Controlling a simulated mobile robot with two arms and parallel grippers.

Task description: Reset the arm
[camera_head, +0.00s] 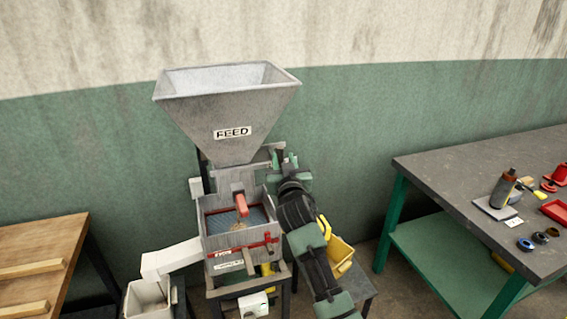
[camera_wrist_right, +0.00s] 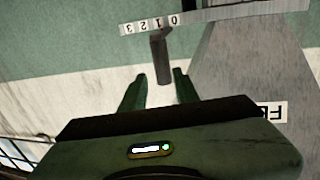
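My right arm comes up from the bottom of the head view, and its right gripper (camera_head: 284,161) is beside the neck of the grey feed hopper (camera_head: 228,108). In the right wrist view the two green fingers of this gripper (camera_wrist_right: 158,92) stand apart. A grey handle (camera_wrist_right: 159,58) shows between or just beyond the fingertips, with visible gaps to both fingers. Its upper end meets a white scale strip (camera_wrist_right: 150,24) marked 0 to 3, seen upside down. My left gripper is not in view.
Below the hopper is a box with a blue screen (camera_head: 256,215) and a red handle (camera_head: 239,199). A yellow bin (camera_head: 341,258) stands right of my forearm. A wooden table (camera_head: 50,244) is at left, a grey workbench (camera_head: 450,180) with tools at right.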

